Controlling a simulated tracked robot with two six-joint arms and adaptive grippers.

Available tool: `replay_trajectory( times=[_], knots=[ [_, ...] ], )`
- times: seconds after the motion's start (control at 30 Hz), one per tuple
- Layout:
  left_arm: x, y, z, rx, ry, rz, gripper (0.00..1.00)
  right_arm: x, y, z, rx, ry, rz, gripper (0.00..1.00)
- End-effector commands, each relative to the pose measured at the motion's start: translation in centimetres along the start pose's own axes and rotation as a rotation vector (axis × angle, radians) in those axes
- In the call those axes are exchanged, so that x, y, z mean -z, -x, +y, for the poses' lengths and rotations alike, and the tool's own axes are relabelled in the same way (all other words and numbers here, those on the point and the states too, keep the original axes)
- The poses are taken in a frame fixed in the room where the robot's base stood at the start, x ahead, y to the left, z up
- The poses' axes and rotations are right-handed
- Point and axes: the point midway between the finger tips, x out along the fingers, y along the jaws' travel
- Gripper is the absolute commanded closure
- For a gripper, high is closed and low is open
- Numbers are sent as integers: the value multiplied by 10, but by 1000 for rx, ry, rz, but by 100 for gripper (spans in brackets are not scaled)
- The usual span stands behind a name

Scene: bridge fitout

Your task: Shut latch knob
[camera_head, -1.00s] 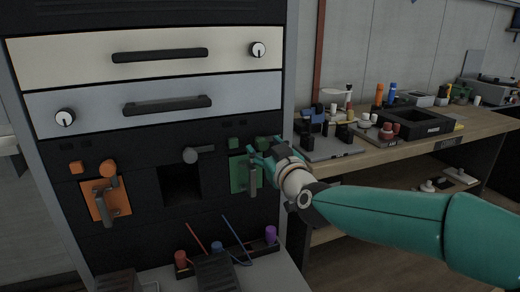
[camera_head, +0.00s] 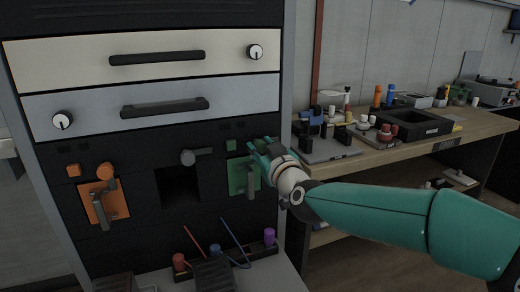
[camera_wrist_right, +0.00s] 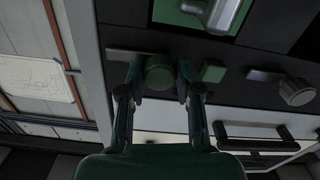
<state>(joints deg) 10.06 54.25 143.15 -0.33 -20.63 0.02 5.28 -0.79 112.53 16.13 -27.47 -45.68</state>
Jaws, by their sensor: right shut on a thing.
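The green latch knob (camera_wrist_right: 159,72) is a round knob at the top of a green latch plate; in the head view my gripper mostly hides it. The green plate (camera_head: 236,177) carries a grey lever handle (camera_head: 250,180) that hangs downward; it also shows at the top of the wrist view (camera_wrist_right: 216,12). My right gripper (camera_head: 260,150) is at the knob, pointing into the panel. In the right wrist view its fingers (camera_wrist_right: 160,78) are on both sides of the knob, shut on it. My left gripper is in neither view.
A small green square block (camera_head: 231,145) sits left of the knob. A grey knob (camera_head: 188,157) and an orange latch plate (camera_head: 100,203) are further left. Drawers are above. A tray with coloured pieces (camera_head: 250,257) is below. A cluttered workbench (camera_head: 465,138) stands right.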

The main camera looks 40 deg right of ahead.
Motion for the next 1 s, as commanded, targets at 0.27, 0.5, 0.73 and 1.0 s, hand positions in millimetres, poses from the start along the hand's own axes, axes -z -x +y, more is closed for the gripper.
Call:
replay_trajectory(
  times=[0.27,0.5,0.73,1.0],
  knots=[
    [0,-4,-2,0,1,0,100,-3,-2,0,9,-60,-4,100],
    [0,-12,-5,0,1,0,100,-4,-2,0,7,-212,-3,100],
    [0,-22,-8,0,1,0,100,-4,-1,1,6,-420,-3,100],
    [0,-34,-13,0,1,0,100,-5,-1,3,4,-677,-4,100]
  ],
)
